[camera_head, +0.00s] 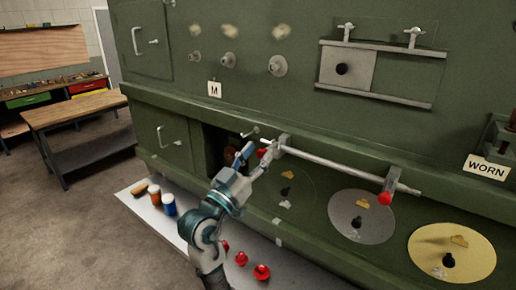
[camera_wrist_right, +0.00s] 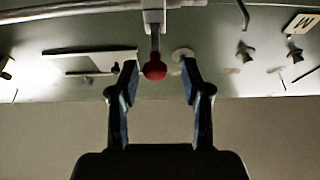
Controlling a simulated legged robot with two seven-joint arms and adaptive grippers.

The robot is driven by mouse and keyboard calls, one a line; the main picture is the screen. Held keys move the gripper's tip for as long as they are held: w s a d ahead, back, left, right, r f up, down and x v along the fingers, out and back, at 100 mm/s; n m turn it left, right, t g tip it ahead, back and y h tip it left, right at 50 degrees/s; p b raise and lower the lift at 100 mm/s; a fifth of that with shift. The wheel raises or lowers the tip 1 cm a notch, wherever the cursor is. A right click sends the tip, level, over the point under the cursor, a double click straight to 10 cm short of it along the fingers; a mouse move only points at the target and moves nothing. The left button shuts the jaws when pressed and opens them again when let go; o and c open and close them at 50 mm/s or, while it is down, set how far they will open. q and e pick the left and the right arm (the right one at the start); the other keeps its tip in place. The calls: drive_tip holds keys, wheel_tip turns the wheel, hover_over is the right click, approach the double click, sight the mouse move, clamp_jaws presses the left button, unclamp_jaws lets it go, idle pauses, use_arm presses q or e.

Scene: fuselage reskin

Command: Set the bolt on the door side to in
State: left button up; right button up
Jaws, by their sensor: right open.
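A pale rail (camera_head: 340,168) runs across the green fuselage wall with a bracket near each end. The bolt at the left, door-side bracket has a red knob (camera_head: 262,153); the other bolt has a red knob (camera_head: 384,198) at the right bracket. My right gripper (camera_head: 254,157) is open at the left bolt. In the right wrist view the red knob (camera_wrist_right: 154,70) lies between the open fingers (camera_wrist_right: 159,75), apart from both. Whether this bolt is in or out I cannot tell. My left gripper is not in view.
A dark opening (camera_head: 214,147) in the wall lies left of the bolt. Below, a pale shelf (camera_head: 135,198) holds coloured cups and several red knobs. Round discs (camera_head: 345,232) sit on the lower wall. A wooden table (camera_head: 75,108) stands at left, with clear floor before it.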

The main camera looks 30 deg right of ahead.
drive_tip(key=shift+d, duration=0.4)
drive_tip(key=shift+w+d, duration=0.1)
drive_tip(key=shift+d, duration=0.4)
drive_tip(key=shift+a, duration=0.2)
clamp_jaws()
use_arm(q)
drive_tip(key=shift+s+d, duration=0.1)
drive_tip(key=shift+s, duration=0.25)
use_arm(e)
drive_tip(key=shift+d, duration=0.1)
